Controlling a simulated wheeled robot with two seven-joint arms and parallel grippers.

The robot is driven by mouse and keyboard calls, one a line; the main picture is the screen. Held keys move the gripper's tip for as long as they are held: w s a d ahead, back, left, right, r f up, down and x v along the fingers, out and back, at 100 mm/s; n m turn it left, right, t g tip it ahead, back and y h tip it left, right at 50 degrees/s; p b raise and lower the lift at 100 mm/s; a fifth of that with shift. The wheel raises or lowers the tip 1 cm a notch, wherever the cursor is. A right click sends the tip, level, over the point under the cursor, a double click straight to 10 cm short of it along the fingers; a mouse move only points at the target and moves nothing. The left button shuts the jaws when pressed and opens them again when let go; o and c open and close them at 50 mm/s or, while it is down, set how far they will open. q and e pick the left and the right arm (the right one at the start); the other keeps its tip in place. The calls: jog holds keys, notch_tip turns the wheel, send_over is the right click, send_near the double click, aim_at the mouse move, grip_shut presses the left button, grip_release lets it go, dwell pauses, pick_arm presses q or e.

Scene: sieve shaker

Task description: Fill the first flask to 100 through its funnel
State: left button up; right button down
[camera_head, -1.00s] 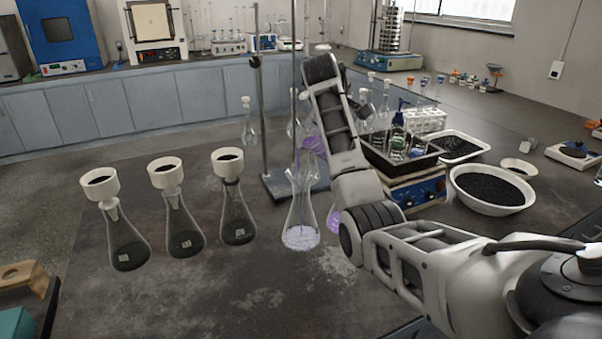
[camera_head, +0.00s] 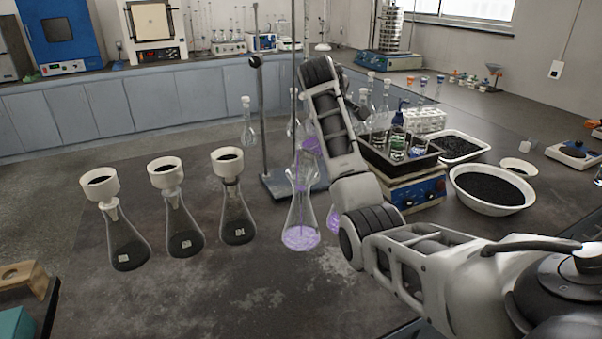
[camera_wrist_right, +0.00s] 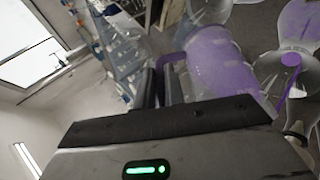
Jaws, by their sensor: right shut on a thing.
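A clear conical flask (camera_head: 300,220) stands upright on the dark table with purple liquid in its bottom. A clear funnel (camera_head: 302,170) sits at its mouth; purple shows in it. My right gripper (camera_wrist_right: 163,85) is shut on a clear vessel (camera_wrist_right: 212,60) of purple liquid, tilted above the funnel. In the head view the vessel (camera_head: 310,147) is partly hidden by my right arm, which also hides the jaws. A second flask with purple liquid (camera_head: 333,220) is mostly behind that arm. Fill marks are too small to read. My left gripper is out of view.
Several conical flasks (camera_head: 183,225) with white funnels and dark contents stand at left. A retort stand (camera_head: 290,187) is just behind the clear flask. A dark tray of bottles (camera_head: 372,160) and white bowls of black grains (camera_head: 492,210) are at right. The front table is clear.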

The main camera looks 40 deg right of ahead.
jog(key=shift+a+r+h, duration=0.1)
jog(key=shift+a+h, duration=0.1)
jog(key=shift+h, duration=0.1)
dwell(1.7)
jog(key=shift+w+d+r+y, duration=0.15)
jog(key=shift+d+y, duration=0.1)
jog(key=shift+y, duration=0.25)
jog(key=shift+d+m+y, duration=0.3)
jog(key=shift+d+y, duration=0.35)
jog(key=shift+y, duration=0.25)
jog(key=shift+d+f+y, duration=0.3)
jog(key=shift+f+y, duration=0.05)
jog(key=shift+y, duration=0.05)
